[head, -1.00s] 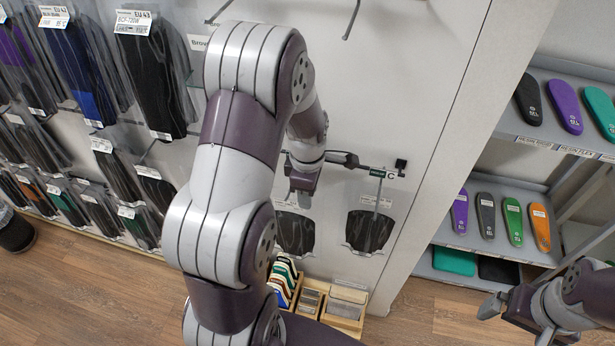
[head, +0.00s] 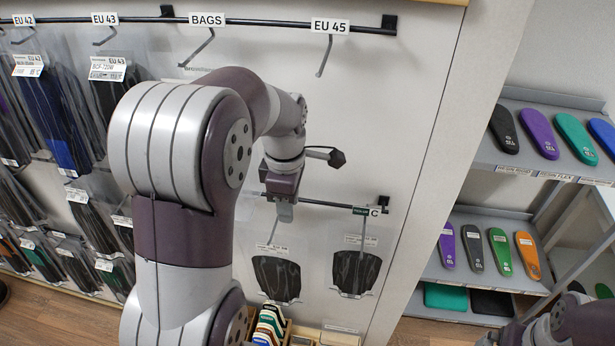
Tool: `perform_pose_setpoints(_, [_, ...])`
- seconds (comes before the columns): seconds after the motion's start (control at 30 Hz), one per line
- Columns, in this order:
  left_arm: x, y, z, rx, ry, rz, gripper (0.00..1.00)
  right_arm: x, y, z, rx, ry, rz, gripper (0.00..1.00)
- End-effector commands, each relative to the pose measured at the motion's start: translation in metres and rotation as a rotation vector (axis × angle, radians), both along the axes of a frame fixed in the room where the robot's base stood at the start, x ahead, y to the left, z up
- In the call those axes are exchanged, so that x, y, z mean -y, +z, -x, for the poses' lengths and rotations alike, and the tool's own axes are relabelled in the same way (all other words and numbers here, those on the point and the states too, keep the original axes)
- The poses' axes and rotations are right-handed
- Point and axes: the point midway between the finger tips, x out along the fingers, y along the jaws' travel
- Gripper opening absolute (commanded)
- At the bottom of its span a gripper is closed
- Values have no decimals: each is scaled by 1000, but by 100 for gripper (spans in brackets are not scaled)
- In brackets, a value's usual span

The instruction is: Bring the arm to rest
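My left arm rises through the middle of the head view and bends toward the wall. Its gripper (head: 284,211) points down in front of the lower rail, above a hanging clear bag with a dark piece (head: 277,279). Its fingers look close together, but the gap between them does not show clearly. My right gripper (head: 490,338) is mostly cut off at the bottom right edge, and its fingers cannot be made out well.
An upper rail (head: 260,22) carries hooks labelled EU 42, EU 43, BAGS and EU 45. Bagged insoles (head: 55,120) hang at left. A second bag (head: 356,272) hangs on the lower rail. A grey shelf (head: 520,175) with coloured insoles stands at right. A wooden organiser (head: 291,328) sits below.

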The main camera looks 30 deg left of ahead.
Motion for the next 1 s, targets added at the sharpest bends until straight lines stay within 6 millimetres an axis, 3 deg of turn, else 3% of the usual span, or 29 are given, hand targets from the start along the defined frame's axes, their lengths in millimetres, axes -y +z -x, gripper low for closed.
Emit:
perform_pose_setpoints(0.17, [0,0,0,0,-7,0,37,0,0,0,0,0,0,100])
perform_pose_setpoints(0.27, [-1,0,-4,20,-143,-11,37,0,0,0,0,0,0,100])
perform_pose_setpoints(0.37, [0,-14,-2,49,-507,-40,37,0,-1,0,0,0,0,100])
perform_pose_setpoints(0.47, [17,-49,15,67,-1001,-84,37,0,-15,0,0,0,0,100])
perform_pose_setpoints(0.6, [56,-107,55,70,-1650,-137,37,0,-46,0,0,0,0,100])
perform_pose_setpoints(0.63, [65,-118,65,68,-1746,-141,37,0,-52,0,0,0,0,100])
perform_pose_setpoints(0.73, [83,-136,87,60,-1850,-125,37,0,-64,0,-1,0,0,100])
perform_pose_setpoints(1.0, [91,-134,88,64,-1882,-126,37,0,-63,0,0,0,0,100])
